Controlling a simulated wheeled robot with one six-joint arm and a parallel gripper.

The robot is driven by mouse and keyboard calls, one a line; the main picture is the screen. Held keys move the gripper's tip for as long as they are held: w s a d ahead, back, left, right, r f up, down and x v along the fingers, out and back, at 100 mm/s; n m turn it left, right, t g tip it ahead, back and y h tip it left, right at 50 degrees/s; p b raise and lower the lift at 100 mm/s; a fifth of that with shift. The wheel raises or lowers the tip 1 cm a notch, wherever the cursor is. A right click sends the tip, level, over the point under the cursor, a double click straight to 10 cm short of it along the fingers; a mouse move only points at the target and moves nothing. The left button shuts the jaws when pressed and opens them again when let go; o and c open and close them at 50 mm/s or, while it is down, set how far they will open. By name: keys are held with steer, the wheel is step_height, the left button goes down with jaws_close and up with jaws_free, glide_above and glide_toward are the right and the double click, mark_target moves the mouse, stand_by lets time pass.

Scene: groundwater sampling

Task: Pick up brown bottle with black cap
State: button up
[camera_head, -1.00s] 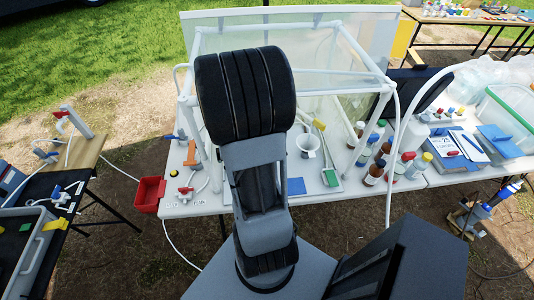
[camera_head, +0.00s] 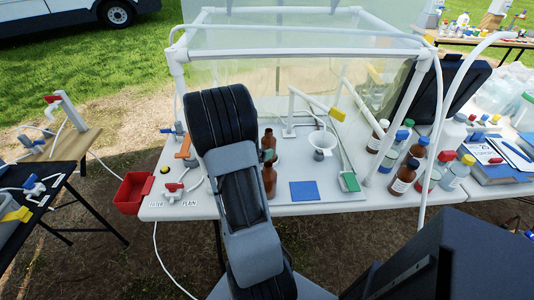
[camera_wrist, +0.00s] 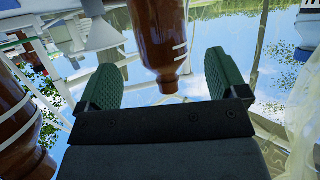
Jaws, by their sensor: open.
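In the wrist view, which is upside down, my gripper (camera_wrist: 161,64) is open, with green-padded fingers on either side of a brown bottle's neck. That brown bottle (camera_wrist: 157,28) has white bands and I see no cap on it; contact with the fingers is not clear. A second brown bottle (camera_wrist: 18,110) is at the left edge, also without a visible cap. In the head view, two uncapped brown bottles (camera_head: 268,180) (camera_head: 268,141) stand by my arm, partly hidden.
Several capped brown and clear bottles, including a brown one (camera_head: 402,178), stand at the right of the white table (camera_head: 300,206). A white pipe frame (camera_head: 300,33) stands over the table. A funnel (camera_head: 323,143), blue square (camera_head: 304,191) and red bin (camera_head: 133,190) are nearby.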

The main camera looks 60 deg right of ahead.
mark_target(269, 144)
steer(key=x, duration=0.6)
steer(key=shift+w+d, duration=0.1)
steer(key=shift+d, duration=0.15)
steer(key=c, duration=1.2)
